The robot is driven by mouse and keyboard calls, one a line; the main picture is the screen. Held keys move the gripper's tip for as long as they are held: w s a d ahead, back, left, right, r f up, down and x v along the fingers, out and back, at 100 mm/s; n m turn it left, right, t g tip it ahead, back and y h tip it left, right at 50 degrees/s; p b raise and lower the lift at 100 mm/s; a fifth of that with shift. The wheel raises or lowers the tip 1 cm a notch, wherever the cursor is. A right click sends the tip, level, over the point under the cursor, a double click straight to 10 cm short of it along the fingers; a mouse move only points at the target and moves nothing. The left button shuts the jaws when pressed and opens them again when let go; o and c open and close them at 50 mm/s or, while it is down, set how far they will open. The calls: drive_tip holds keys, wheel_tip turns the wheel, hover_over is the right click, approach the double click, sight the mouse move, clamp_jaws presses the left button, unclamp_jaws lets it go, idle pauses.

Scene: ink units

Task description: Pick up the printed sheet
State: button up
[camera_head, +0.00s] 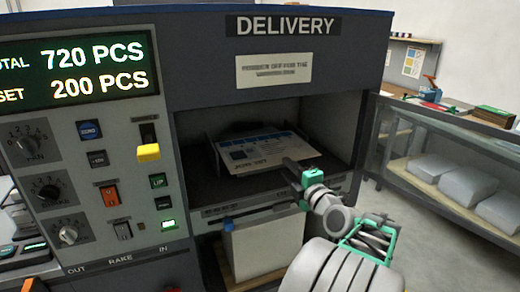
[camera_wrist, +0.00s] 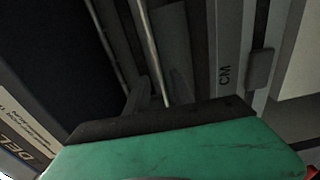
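The printed sheet (camera_head: 255,150) is pale with a row of blue blocks and dark lettering. It lies at a tilt inside the dark delivery bay in the head view. My gripper (camera_head: 290,165) is at the bay mouth, by the sheet's lower right edge. In the head view a finger overlaps that edge; contact cannot be told. In the wrist view the two fingers of my gripper (camera_wrist: 160,85) stand apart with no sheet between them.
The control panel (camera_head: 95,150) with knobs and switches stands left of the bay. The bay's front rail (camera_head: 250,202) runs below the sheet. A pale block (camera_head: 265,245) stands beneath it. A glass-fronted cabinet (camera_head: 440,160) stands at right, with clear floor before it.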

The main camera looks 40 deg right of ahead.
sight(278, 157)
drive_tip(key=p+x, duration=0.3)
drive_tip(key=x, duration=0.4)
drive_tip(key=shift+w+d, duration=0.2)
drive_tip(key=shift+c, duration=0.2)
clamp_jaws()
